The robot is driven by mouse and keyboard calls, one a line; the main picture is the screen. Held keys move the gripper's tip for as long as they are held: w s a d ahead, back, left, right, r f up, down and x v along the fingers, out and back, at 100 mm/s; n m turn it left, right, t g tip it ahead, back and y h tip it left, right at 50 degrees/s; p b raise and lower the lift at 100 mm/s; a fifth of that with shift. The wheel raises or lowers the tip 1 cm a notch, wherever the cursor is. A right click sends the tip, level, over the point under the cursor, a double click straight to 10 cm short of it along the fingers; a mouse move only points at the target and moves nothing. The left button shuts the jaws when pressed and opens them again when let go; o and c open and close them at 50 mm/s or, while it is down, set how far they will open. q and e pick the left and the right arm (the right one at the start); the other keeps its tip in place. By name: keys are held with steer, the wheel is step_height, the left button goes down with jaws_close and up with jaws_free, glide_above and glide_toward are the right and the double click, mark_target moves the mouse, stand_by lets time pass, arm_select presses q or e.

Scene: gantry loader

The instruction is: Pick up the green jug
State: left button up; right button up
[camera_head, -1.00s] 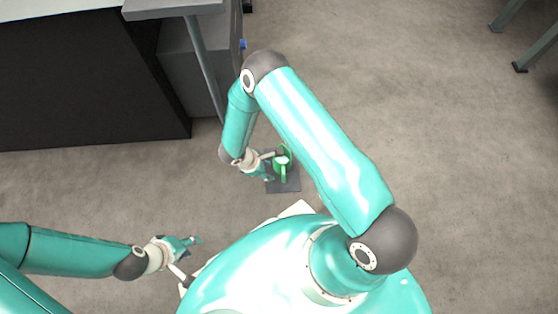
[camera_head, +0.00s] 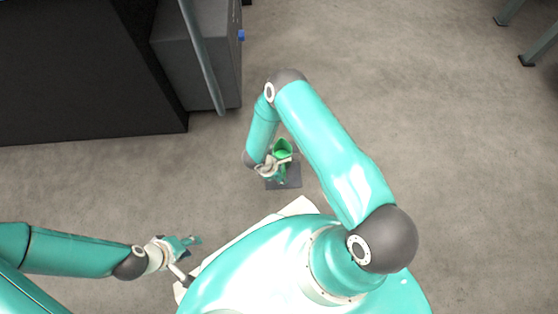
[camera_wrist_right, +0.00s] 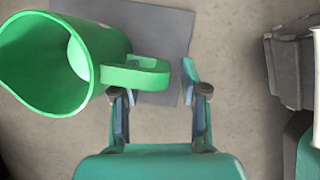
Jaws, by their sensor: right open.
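The green jug (camera_head: 283,147) stands on a dark square mat (camera_head: 292,183) on the floor. In the right wrist view the jug (camera_wrist_right: 103,45) fills the upper left, its mouth facing the camera and a pale patch inside. Its handle (camera_wrist_right: 147,72) sticks out to the right, across the space at the fingertips of my right gripper (camera_wrist_right: 158,80). That gripper is open, with the handle close to the left finger; contact cannot be told. In the head view my right gripper (camera_head: 270,168) is just left of the jug. My left gripper (camera_head: 187,243) is far from it, at lower left, its jaws too small to read.
A grey cabinet (camera_head: 205,60) and a dark panel (camera_head: 80,75) stand at the upper left, with a slanted grey post (camera_head: 203,60) in front. Table legs (camera_head: 540,45) show at the upper right. The floor right of my right arm is clear.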

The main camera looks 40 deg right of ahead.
steer(key=shift+d+f, duration=0.2)
steer(key=shift+f, duration=0.25)
steer(key=shift+c, duration=0.4)
jaws_close()
steer(key=shift+r, duration=0.3)
